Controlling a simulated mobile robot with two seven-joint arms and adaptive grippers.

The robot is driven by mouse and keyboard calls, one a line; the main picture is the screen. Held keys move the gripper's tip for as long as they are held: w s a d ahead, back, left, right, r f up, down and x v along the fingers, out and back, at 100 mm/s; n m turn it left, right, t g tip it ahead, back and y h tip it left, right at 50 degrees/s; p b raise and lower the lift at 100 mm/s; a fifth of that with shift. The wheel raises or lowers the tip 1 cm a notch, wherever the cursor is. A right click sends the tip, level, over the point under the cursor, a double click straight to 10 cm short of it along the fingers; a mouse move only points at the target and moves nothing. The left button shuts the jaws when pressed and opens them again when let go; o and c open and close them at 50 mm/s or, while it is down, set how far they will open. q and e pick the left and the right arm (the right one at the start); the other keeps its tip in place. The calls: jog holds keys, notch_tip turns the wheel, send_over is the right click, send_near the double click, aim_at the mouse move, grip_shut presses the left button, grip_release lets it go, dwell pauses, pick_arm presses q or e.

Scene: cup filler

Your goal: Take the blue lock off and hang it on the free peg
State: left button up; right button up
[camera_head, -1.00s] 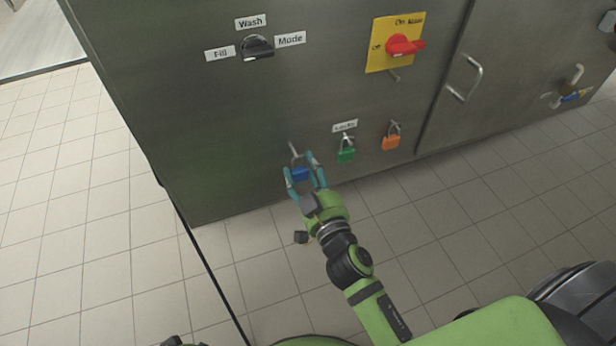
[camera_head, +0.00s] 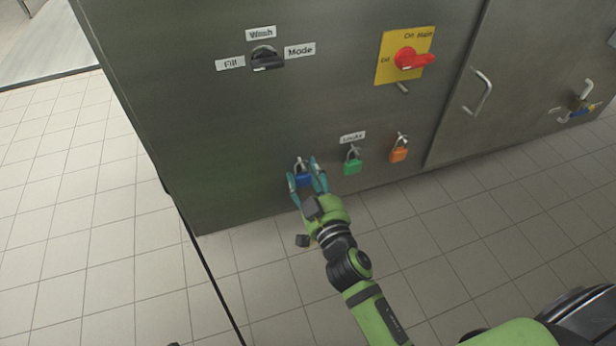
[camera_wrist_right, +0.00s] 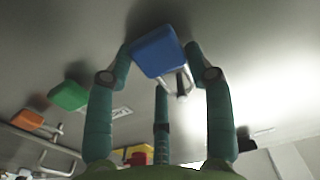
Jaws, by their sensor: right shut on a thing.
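My right gripper (camera_head: 307,180) is shut on the blue lock (camera_head: 303,180) at the lower left of the grey cabinet front. In the right wrist view the blue lock (camera_wrist_right: 154,52) sits between the teal fingers, with its metal shackle beside a short peg (camera_wrist_right: 181,84). In the head view the shackle is at the leftmost peg (camera_head: 299,161); I cannot tell whether it is around the peg. The green lock (camera_head: 352,167) and the orange lock (camera_head: 399,155) hang to the right. The left gripper is not in view.
The red switch (camera_head: 411,60) on its yellow plate is above right, with a bare metal piece (camera_head: 402,88) below it. A black mode knob (camera_head: 266,58) is at upper left. A door handle (camera_head: 481,92) stands out on the right. Tiled floor lies in front.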

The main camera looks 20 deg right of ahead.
jog(key=o, duration=1.3)
